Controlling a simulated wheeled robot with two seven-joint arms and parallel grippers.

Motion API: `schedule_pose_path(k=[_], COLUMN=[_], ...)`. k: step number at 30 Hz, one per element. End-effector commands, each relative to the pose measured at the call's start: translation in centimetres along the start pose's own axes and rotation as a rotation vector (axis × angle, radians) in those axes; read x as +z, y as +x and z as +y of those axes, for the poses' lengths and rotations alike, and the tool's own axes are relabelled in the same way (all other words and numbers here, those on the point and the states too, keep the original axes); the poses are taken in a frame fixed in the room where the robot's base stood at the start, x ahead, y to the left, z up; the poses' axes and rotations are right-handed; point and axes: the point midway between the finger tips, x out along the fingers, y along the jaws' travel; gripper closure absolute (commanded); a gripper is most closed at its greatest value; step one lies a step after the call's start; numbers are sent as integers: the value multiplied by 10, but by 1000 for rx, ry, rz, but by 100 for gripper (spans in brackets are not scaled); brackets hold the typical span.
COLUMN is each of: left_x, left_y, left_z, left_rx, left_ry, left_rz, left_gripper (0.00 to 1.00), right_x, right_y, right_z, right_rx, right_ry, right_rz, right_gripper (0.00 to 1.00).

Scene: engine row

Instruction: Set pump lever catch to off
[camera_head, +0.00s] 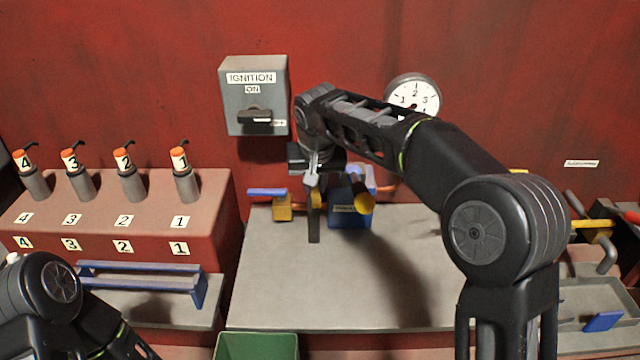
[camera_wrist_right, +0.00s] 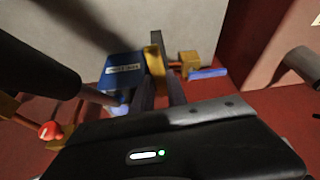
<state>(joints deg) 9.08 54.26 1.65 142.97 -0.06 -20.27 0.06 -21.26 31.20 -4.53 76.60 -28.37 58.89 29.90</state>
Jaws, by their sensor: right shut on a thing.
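The blue pump box (camera_head: 350,212) stands at the back of the grey bench, with a white label that I cannot read; it also shows in the right wrist view (camera_wrist_right: 122,72). A narrow yellow bar (camera_head: 316,198) with a dark end sits at its left side, and it appears to be the lever catch. My right gripper (camera_head: 313,182) points down over it and is shut on this yellow bar (camera_wrist_right: 155,58). The dark end extends toward the bench front. My arm and gripper hide part of the box. My left gripper is out of view; only its arm shows.
A yellow block (camera_head: 284,208) with a blue handle (camera_head: 267,192) is close on the left. The ignition box (camera_head: 255,95) and a dial (camera_head: 413,95) are on the red wall. A green bin (camera_head: 256,346) stands in front. The bench (camera_head: 285,285) front is clear.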

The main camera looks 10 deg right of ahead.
Motion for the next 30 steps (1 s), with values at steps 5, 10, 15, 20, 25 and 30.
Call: schedule_pose_path(k=[5,10,15,20,25,30], left_x=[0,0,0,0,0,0], left_y=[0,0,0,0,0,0], left_z=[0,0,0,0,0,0], left_rx=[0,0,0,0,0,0], left_ry=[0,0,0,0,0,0], left_rz=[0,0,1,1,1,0], left_gripper=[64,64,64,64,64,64], right_x=[0,0,-1,-1,0,0], right_y=[0,0,0,0,0,0], right_z=[-4,-5,-5,-5,-5,-5], right_rx=[32,45,48,48,48,48], right_ry=[75,112,122,122,122,121], right_rz=[0,0,0,0,-1,-1], right_gripper=[100,100,100,100,76,62])
